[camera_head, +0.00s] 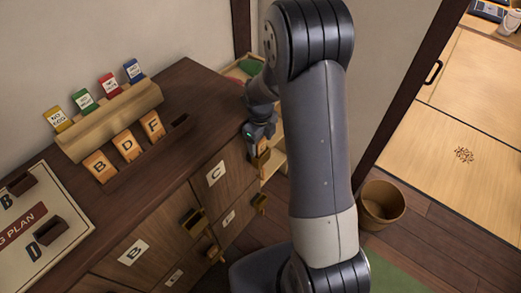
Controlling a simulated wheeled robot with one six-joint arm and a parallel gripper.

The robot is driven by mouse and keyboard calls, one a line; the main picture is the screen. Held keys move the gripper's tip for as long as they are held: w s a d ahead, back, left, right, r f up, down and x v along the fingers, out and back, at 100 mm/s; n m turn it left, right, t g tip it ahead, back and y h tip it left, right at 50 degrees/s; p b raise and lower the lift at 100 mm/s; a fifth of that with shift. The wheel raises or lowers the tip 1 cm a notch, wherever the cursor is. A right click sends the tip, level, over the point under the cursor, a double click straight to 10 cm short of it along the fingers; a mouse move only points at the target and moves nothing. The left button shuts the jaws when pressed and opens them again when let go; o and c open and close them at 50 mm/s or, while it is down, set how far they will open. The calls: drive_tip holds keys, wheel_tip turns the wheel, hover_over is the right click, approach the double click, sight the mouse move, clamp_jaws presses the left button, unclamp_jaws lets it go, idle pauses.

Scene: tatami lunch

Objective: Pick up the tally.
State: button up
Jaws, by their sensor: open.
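My gripper (258,147) is past the right end of the dark cabinet top, pointing down, with its jaws open. A small wooden piece (262,159) shows just below the jaws, at the cabinet's right end; I cannot tell whether they touch it. It may be a tally. Three orange-brown wooden tallies lettered B (99,166), D (127,146) and F (152,125) stand tilted in a row on the cabinet top, apart from the gripper. The arm hides part of the area right of the gripper.
A wooden rack (110,120) behind the tallies holds several coloured tags. A plan board (60,205) lies at the left. The cabinet (190,95) has labelled doors with jutting wooden pieces (193,221). A bin (381,205) stands on the floor at the right.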

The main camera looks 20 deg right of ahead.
drive_tip(key=c, duration=1.3)
drive_tip(key=shift+r, duration=0.1)
